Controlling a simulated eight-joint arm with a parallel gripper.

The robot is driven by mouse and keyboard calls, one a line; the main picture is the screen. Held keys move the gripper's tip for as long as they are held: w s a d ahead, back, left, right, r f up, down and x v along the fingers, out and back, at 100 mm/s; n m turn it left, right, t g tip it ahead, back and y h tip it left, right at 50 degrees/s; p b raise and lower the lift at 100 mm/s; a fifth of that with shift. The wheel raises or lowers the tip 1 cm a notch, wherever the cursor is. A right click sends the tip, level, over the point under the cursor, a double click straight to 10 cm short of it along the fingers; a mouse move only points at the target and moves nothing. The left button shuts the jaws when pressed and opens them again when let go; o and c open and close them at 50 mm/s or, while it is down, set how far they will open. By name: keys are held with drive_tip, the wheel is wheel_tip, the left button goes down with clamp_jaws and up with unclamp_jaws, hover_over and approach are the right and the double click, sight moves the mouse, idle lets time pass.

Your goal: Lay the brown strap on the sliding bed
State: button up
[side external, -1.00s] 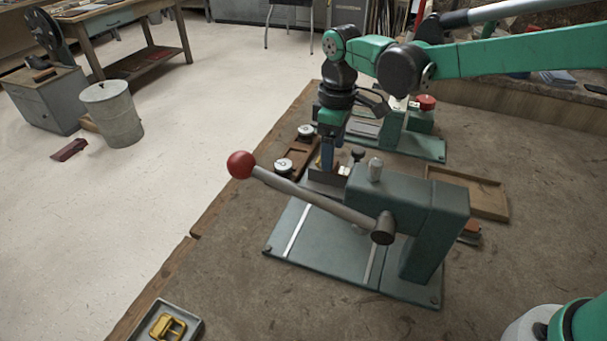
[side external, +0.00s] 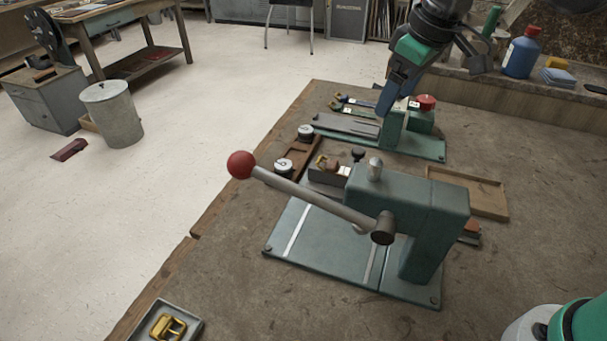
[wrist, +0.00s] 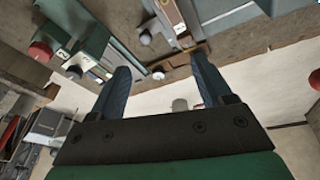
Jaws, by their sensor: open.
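My gripper (side external: 386,106) is open and held above the green machine with the red knob (side external: 425,102). In the wrist view its two blue fingers stand wide apart with nothing between the tips (wrist: 162,62). A small brown piece (side external: 321,161), perhaps the brown strap, shows at a low grey metal block (side external: 329,176) behind the lever press; I cannot tell how it rests. A flat grey plate (side external: 345,124), possibly the sliding bed, lies left of the red-knob machine; I cannot be sure. Several small strips (side external: 352,102) lie behind it.
The green lever press (side external: 430,210) with its red ball handle (side external: 240,165) stands in front. A shallow wooden tray (side external: 485,195) sits at right. A small tray (side external: 190,328) holds a yellow buckle (side external: 168,327).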

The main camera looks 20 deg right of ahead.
drive_tip(key=s+d+f+m+t, duration=0.4)
drive_tip(key=s+d+f, duration=0.1)
drive_tip(key=s, duration=0.3)
drive_tip(key=shift+s+f+m, duration=0.15)
drive_tip(key=shift+f+m, duration=0.1)
drive_tip(key=shift+m, duration=0.15)
